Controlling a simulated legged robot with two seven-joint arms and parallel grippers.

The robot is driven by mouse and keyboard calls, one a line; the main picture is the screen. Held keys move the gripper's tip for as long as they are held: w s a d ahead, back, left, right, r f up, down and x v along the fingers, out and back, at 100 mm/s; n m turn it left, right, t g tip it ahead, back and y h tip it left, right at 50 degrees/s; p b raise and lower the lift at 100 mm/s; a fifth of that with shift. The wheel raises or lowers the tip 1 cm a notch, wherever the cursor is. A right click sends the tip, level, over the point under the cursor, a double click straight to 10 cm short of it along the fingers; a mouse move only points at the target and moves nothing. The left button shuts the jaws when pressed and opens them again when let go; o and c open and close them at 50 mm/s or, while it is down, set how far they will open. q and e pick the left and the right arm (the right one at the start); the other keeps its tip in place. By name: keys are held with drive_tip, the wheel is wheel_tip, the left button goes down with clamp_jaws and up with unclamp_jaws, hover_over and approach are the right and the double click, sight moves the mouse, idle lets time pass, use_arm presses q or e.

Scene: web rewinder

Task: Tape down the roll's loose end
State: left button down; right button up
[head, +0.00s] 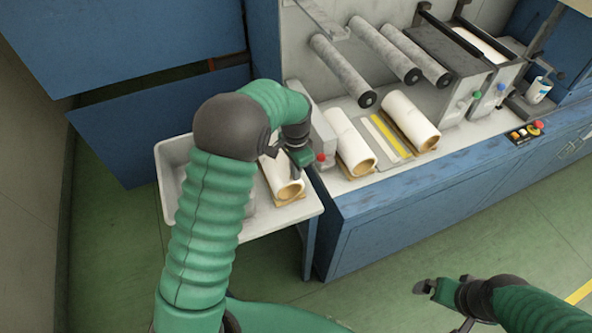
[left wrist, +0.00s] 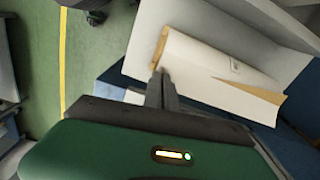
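A cream roll (head: 283,184) with a brown core lies on the white side table (head: 262,231). In the left wrist view the same roll (left wrist: 215,65) shows a flap, its loose end (left wrist: 252,90), standing away from its side. My left gripper (head: 301,157) is over the roll's right side in the head view. In the left wrist view its fingers (left wrist: 162,78) are close together, with tips by the roll's core end; whether they touch it or pinch something thin is unclear. My right gripper (head: 424,287) is apart, low at the right; its finger gap is unclear.
Two more cream rolls (head: 350,143) (head: 410,122) lie on the machine bench, with white and yellow strips (head: 388,136) between them. Grey rollers (head: 343,69) jut out above. A white tub (head: 176,172) is at the side table's left. A red button (head: 536,124) is on the bench's right.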

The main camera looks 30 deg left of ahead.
use_arm(q)
drive_tip(key=shift+d, duration=0.15)
drive_tip(key=c, duration=1.7)
unclamp_jaws()
drive_tip(key=shift+d, duration=0.2)
drive_tip(key=shift+a, duration=0.15)
drive_tip(key=shift+r, duration=0.25)
wheel_tip(320, 180, up, 16)
drive_tip(key=shift+r+b, duration=0.1)
drive_tip(key=shift+b, duration=0.2)
